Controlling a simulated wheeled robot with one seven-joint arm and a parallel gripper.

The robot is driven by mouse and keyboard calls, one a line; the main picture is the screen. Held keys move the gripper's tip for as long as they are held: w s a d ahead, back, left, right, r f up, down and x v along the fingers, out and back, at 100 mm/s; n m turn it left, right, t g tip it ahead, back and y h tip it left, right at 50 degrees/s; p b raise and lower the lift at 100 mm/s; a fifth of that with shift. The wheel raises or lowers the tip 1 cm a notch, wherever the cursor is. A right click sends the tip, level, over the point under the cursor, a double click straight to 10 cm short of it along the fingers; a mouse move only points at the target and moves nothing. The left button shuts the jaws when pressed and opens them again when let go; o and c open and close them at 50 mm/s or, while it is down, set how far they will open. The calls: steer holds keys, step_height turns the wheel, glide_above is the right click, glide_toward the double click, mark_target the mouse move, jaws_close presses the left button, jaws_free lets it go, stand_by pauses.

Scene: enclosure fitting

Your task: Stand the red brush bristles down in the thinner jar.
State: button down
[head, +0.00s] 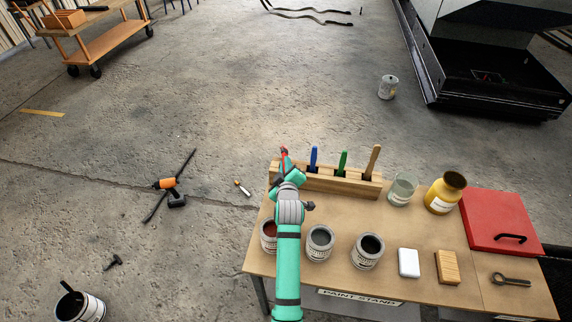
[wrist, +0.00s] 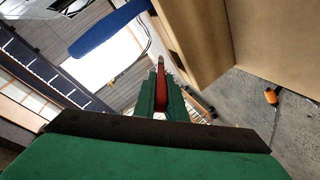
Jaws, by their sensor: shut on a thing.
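The red brush (head: 284,153) shows at the left end of the wooden brush rack (head: 330,181). My gripper (head: 285,166) is shut on it; the red handle (wrist: 161,90) shows between the fingers (wrist: 161,97) in the wrist view. Its bristles are hidden, and I cannot tell whether it still sits in the rack. A clear glass jar (head: 402,190), which looks like the thinner jar, stands open on the table right of the rack, well away from my gripper.
A blue brush (head: 314,158), a green brush (head: 342,161) and a plain wooden brush (head: 373,158) stand in the rack. Paint cans (head: 320,243) line the front, beside a white block (head: 409,262) and red case (head: 499,221).

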steer(key=shift+f, duration=0.45)
steer(key=c, duration=1.8)
jaws_free()
steer(key=shift+d, duration=0.1)
steer(key=shift+r, duration=0.25)
steer(key=v, duration=1.2)
steer(key=shift+r, duration=0.4)
